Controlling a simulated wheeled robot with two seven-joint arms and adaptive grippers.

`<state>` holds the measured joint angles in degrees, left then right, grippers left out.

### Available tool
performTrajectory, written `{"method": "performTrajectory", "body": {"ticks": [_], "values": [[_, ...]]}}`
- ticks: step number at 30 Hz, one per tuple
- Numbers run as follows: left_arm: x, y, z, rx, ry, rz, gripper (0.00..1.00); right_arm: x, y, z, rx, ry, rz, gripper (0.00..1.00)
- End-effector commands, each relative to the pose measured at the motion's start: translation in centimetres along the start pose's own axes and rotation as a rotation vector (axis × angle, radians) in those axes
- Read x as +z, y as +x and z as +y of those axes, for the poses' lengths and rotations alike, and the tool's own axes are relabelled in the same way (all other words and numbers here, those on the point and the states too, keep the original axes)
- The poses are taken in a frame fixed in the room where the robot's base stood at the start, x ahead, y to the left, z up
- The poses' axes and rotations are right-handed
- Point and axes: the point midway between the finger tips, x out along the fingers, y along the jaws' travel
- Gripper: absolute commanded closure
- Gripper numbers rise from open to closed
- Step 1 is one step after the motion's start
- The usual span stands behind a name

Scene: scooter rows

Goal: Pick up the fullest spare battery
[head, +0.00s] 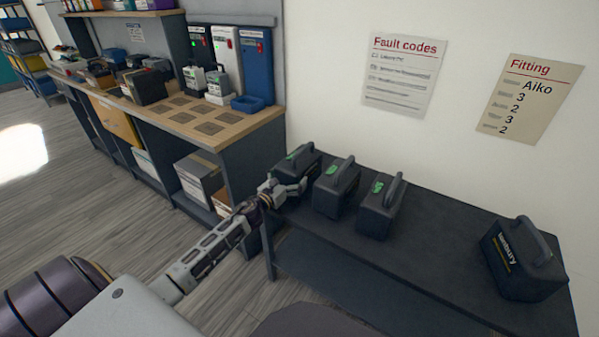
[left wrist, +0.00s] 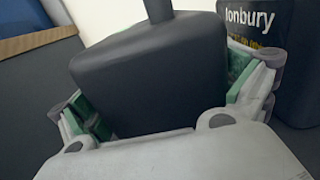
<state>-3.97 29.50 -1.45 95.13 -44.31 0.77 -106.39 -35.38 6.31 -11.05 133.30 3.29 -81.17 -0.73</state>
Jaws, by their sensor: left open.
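Dark spare batteries with top handles stand on a dark bench. The leftmost battery (head: 300,158), the middle battery (head: 336,188) and the third battery (head: 381,210) each show a green display on top; the displays are too small to read. A fourth battery (head: 522,262) stands apart at the right end, its display not visible. My left gripper (head: 291,190) is at the leftmost battery. In the left wrist view, its open fingers (left wrist: 165,110) stand on either side of a dark battery (left wrist: 150,72), whether touching I cannot tell. My right gripper is out of view.
The dark bench (head: 440,240) has free room between the third and fourth batteries. A neighbouring battery (left wrist: 262,60) stands close by the right finger in the wrist view. A wooden workbench (head: 235,122) with chargers and a blue tray (head: 247,103) stands behind, left.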

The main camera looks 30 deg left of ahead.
Motion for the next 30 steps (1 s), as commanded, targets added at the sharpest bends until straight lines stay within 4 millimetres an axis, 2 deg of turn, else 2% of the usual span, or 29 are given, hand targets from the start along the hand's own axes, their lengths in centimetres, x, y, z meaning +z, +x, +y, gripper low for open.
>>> {"method": "performTrajectory", "body": {"ticks": [17, 30], "values": [[0.02, 0.28, 0.03, 0.0, 0.0, 0.0, 0.0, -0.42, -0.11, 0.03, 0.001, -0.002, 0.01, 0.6], [0.01, 0.27, 0.03, 0.0, 0.0, 0.0, 0.57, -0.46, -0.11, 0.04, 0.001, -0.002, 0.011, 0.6]]}}
